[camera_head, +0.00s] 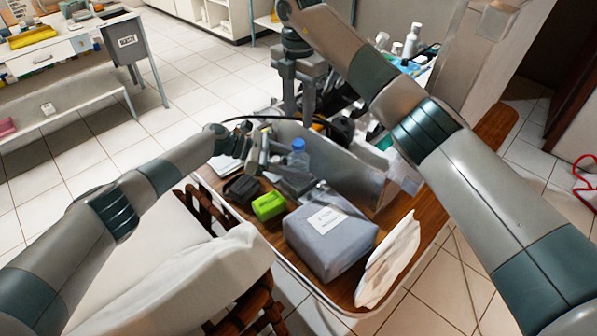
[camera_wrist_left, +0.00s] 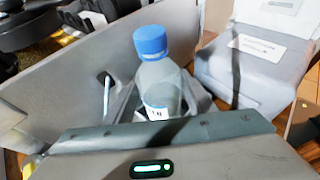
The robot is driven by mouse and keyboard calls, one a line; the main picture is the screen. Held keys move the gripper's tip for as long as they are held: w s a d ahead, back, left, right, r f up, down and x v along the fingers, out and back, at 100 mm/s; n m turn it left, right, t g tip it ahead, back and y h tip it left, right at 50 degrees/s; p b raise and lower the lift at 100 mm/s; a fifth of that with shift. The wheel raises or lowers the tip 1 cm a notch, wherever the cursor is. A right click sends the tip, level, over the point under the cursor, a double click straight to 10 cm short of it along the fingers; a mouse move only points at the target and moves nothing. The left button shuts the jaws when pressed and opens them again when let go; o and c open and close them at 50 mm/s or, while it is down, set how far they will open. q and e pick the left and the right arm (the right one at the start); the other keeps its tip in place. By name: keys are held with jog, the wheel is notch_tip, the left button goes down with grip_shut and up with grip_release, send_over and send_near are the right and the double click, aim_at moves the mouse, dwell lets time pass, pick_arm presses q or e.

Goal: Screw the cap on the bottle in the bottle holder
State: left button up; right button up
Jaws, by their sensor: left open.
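A clear bottle (camera_head: 300,159) stands upright in a grey holder on the table, with a blue cap (camera_head: 298,144) on top. The bottle (camera_wrist_left: 160,88) and the cap (camera_wrist_left: 150,39) also show in the left wrist view. The cap sits at the bottle's mouth; how tightly is not visible. The holder is partly hidden around the bottle's lower part. My left gripper (camera_head: 262,158) is open and empty, just left of the bottle and apart from the cap. My right gripper (camera_head: 298,98) hangs behind the bottle, above the back of the table; its fingers are too small to judge.
A green box (camera_head: 269,206) and a black item (camera_head: 242,188) lie in front of the left gripper. A large grey package (camera_head: 330,240) and white cloth (camera_head: 390,262) lie nearer. A grey panel (camera_head: 350,172) stands right of the bottle. More bottles (camera_head: 411,41) stand at the back right.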

pick_arm(q)
grip_shut()
pick_arm(e)
jog(key=shift+n, duration=0.3)
